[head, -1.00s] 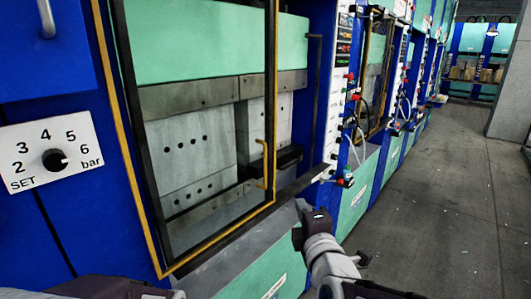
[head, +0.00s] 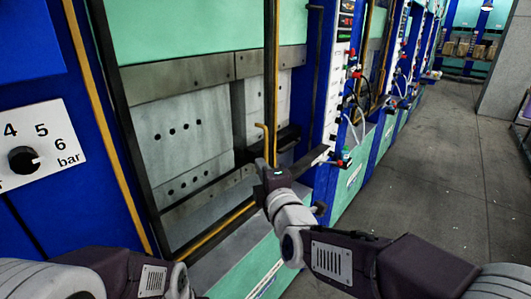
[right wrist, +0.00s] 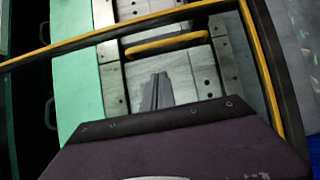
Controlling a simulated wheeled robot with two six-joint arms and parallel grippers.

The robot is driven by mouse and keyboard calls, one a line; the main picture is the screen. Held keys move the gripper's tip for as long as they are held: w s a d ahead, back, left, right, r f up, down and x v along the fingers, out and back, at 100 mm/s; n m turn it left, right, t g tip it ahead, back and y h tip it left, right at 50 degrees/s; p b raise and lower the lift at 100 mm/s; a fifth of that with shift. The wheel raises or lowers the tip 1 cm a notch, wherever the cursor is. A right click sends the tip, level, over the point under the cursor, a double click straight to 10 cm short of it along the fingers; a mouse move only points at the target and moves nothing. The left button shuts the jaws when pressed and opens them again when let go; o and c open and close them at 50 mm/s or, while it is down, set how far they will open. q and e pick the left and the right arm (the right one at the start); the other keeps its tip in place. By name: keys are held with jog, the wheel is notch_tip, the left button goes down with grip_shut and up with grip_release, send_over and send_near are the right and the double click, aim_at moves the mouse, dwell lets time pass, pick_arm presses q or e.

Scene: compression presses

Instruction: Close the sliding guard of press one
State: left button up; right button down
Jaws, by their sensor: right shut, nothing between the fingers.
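The sliding guard of press one is a clear panel in a yellow and dark frame (head: 272,70). Its upright right edge carries a yellow bar handle (head: 260,143), which also shows in the right wrist view (right wrist: 165,45). Press one's pale plates show through the panel. A strip of the opening is visible right of that edge. My right gripper (head: 262,166) is just below and in front of the handle in the head view. In the right wrist view its fingers (right wrist: 159,80) are together and empty, apart from the handle. My left arm is at the lower left, its fingertips out of frame.
A pressure dial (head: 22,160) is on the blue panel at left. Right of the guard stands a blue column with controls and hoses (head: 352,110). More presses line up behind it. The grey floor (head: 440,170) at right is clear.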

aim_at(266, 153)
jog(key=w, duration=0.2)
jog(key=w+p, duration=0.1)
jog(key=w, duration=0.1)
jog(key=w+d, duration=0.1)
jog(key=w, duration=0.1)
jog(key=shift+w, duration=0.35)
jog(key=shift+a, duration=0.1)
